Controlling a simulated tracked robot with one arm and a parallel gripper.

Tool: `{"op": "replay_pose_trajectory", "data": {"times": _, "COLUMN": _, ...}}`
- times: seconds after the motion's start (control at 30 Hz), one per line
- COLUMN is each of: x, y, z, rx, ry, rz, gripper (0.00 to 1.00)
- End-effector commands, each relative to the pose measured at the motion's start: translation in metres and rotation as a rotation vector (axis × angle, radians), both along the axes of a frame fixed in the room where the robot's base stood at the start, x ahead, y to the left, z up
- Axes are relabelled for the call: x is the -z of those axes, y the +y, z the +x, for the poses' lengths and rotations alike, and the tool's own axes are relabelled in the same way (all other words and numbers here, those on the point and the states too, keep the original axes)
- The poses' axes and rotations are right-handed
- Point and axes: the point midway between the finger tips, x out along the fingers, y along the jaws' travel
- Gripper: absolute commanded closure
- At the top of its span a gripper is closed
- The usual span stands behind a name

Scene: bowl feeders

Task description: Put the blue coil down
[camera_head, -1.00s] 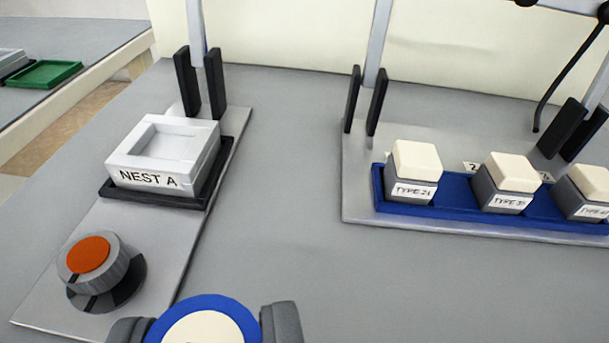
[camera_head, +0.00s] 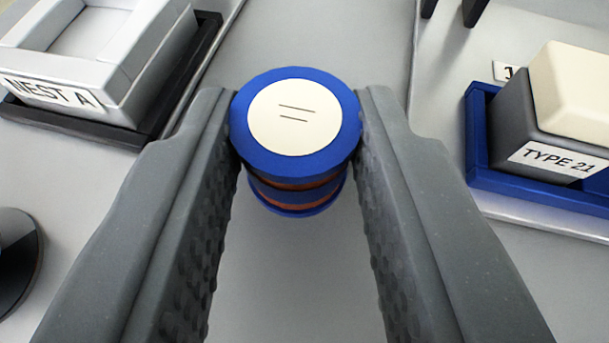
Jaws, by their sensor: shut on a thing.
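The blue coil (camera_head: 245,150) is a blue spool with copper-coloured winding and a cream disc with two short dark lines on top. My gripper (camera_head: 297,125) is shut on it, one grey textured finger on each side of its upper rim. The coil looks upright. Its underside is hidden, so I cannot tell whether it touches the grey table (camera_head: 300,270) or hangs just above it.
The white NEST A block (camera_head: 120,75) in its black tray stands at the upper left. A dark round knob base (camera_head: 18,255) shows at the left edge. A blue tray (camera_head: 478,150) holds the TYPE 21 block (camera_head: 575,105) at the right. The table between is clear.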

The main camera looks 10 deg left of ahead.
Motion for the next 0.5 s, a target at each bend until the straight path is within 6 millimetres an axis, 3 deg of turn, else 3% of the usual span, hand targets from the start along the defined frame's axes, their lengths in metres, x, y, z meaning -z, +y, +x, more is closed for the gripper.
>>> {"op": "replay_pose_trajectory", "data": {"times": 0.1, "x": 0.0127, "y": -0.0003, "z": -0.0002, "rx": 0.0, "ry": 0.001, "rz": 0.0, "gripper": 0.95}}
{"op": "replay_pose_trajectory", "data": {"times": 0.4, "x": 0.0125, "y": -0.0002, "z": -0.0002, "rx": 0.001, "ry": 0.001, "rz": -0.001, "gripper": 0.95}}
{"op": "replay_pose_trajectory", "data": {"times": 0.43, "x": 0.0125, "y": -0.0002, "z": -0.0002, "rx": 0.001, "ry": 0.001, "rz": -0.001, "gripper": 0.67}}
{"op": "replay_pose_trajectory", "data": {"times": 0.5, "x": 0.0122, "y": -0.0002, "z": -0.0001, "rx": 0.001, "ry": 0.0, "rz": 0.0, "gripper": 0.51}}
